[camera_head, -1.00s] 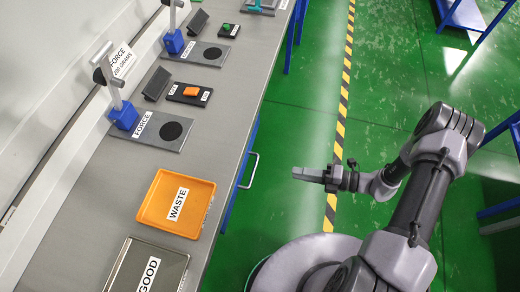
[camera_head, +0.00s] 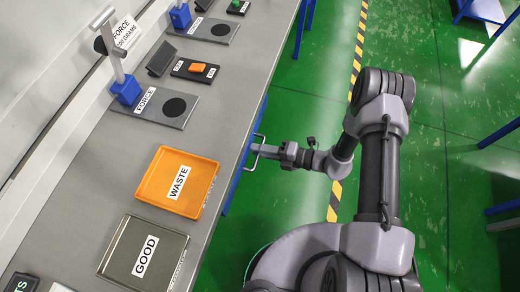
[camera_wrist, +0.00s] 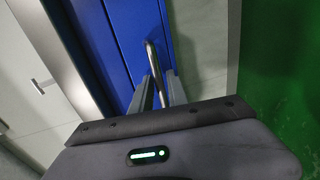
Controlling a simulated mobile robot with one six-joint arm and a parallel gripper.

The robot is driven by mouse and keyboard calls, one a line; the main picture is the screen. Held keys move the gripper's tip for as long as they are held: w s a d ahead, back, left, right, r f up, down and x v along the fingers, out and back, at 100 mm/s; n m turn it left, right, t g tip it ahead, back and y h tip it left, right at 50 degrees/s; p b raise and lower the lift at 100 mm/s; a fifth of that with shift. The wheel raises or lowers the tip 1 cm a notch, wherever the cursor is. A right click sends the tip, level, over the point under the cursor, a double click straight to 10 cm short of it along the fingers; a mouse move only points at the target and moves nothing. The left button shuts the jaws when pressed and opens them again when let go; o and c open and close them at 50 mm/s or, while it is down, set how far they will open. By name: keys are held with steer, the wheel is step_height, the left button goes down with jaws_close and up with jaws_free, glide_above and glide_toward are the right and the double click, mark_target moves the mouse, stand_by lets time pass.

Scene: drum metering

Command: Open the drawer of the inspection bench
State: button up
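The drawer handle (camera_head: 255,152) is a metal bar on the blue front of the inspection bench, at its right side in the head view. In the wrist view the handle (camera_wrist: 152,58) stands out from the blue drawer front (camera_wrist: 118,40), which looks flush with the bench. My gripper (camera_head: 266,149) is at the handle. In the wrist view the fingers of my gripper (camera_wrist: 158,80) are apart, with the bar running between them. A narrow gap seems to show beside the bar. The fingertips partly hide the bar in the head view.
The bench top (camera_head: 225,115) carries an orange WASTE tray (camera_head: 206,199), a GOOD tray (camera_head: 173,262) and a FORCE station (camera_head: 140,110). Green floor with a striped line (camera_head: 334,205) lies right of the bench. Blue-framed tables (camera_head: 500,135) stand farther right.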

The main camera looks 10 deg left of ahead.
jaws_close()
stand_by(1.3)
